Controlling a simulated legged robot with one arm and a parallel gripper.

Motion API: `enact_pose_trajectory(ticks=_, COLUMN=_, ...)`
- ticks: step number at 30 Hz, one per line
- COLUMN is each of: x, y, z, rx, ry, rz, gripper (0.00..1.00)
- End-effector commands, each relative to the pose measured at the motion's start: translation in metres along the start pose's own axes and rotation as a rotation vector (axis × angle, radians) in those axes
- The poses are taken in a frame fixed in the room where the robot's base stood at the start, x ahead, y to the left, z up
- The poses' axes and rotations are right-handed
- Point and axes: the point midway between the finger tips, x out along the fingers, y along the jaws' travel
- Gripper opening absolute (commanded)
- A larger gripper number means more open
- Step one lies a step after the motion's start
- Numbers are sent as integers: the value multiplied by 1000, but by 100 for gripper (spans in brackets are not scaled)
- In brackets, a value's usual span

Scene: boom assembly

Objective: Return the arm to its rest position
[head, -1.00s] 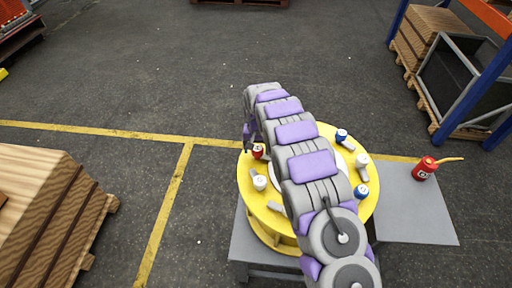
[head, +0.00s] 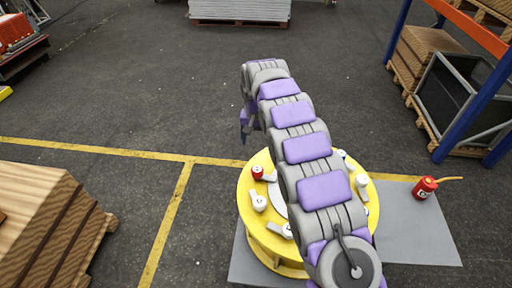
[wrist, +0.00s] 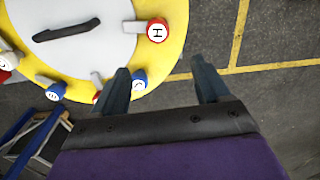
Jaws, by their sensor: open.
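My arm (head: 307,147) stretches forward and up over the yellow round table in the head view, bent downward at its far end. My gripper (head: 246,125) hangs from that end, partly hidden behind the arm, at the table's far left edge. In the wrist view my gripper (wrist: 160,80) shows two dark fingers spread apart with nothing between them. Beyond the fingers lie the table's yellow rim and the floor.
The yellow table (head: 250,215) carries several red, blue and white capped parts, including a red one (head: 257,172). A red can (head: 424,188) stands on a grey plate (head: 420,235) at right. A wooden crate (head: 40,215) is at left, a blue rack (head: 470,100) at right. Open floor lies ahead.

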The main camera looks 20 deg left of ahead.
Motion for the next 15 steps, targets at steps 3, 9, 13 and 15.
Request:
enact_pose_trajectory(ticks=3, x=-8, y=0, z=0, rx=0, ry=2, rz=-1, gripper=75)
enact_pose_trajectory(ticks=9, x=-9, y=0, z=0, rx=1, ry=0, rz=0, gripper=75)
enact_pose_trajectory(ticks=13, x=-9, y=0, z=0, rx=1, ry=0, rz=0, gripper=75)
enact_pose_trajectory(ticks=15, x=-9, y=0, z=0, rx=1, ry=0, rz=0, gripper=75)
